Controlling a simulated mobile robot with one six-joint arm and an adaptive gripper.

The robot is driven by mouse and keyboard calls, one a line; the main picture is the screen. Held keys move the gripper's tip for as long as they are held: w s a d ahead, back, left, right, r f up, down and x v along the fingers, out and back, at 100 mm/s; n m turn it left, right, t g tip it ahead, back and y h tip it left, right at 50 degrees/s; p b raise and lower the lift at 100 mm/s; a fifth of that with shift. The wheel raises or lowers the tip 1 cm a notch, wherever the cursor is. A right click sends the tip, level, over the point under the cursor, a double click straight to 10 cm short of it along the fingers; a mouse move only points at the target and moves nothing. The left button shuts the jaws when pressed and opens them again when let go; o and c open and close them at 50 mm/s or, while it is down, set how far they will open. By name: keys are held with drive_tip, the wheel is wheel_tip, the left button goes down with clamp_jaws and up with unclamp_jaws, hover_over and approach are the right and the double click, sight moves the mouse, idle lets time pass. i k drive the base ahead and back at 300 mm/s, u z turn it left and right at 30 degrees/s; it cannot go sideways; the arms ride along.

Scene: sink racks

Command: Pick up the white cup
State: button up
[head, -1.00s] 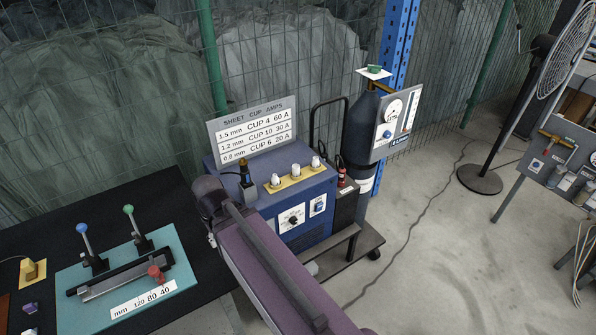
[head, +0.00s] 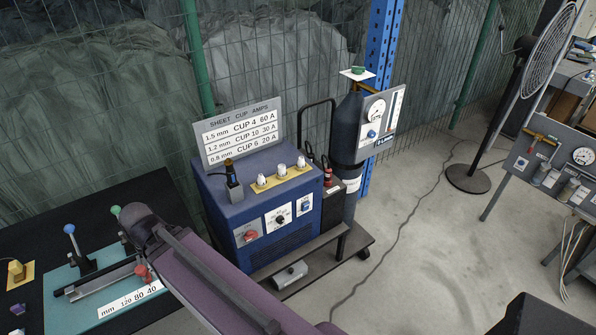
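Three small white cups stand upright in a row on a yellow strip (head: 291,178) on top of the blue welding machine (head: 228,205). They are the left cup (head: 261,181), the middle cup (head: 281,171) and the right cup (head: 301,163). A dark torch (head: 233,183) stands left of them. Numbers on the cups are too small to read. My purple arm link crosses the lower middle of the view, in front of the machine's lower left. My gripper does not show.
A sign (head: 241,134) listing sheet, cup and amps stands behind the cups. A dark gas cylinder (head: 346,130) with a gauge panel (head: 381,120) stands to the right. A teal board (head: 80,300) with levers is at left. Concrete floor (head: 430,240) is open at right.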

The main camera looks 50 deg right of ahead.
sight(300, 163)
drive_tip(key=u, duration=0.1)
drive_tip(key=k, duration=1.25)
drive_tip(key=z, duration=1.45)
drive_tip(key=i, duration=0.5)
drive_tip(key=u, duration=0.25)
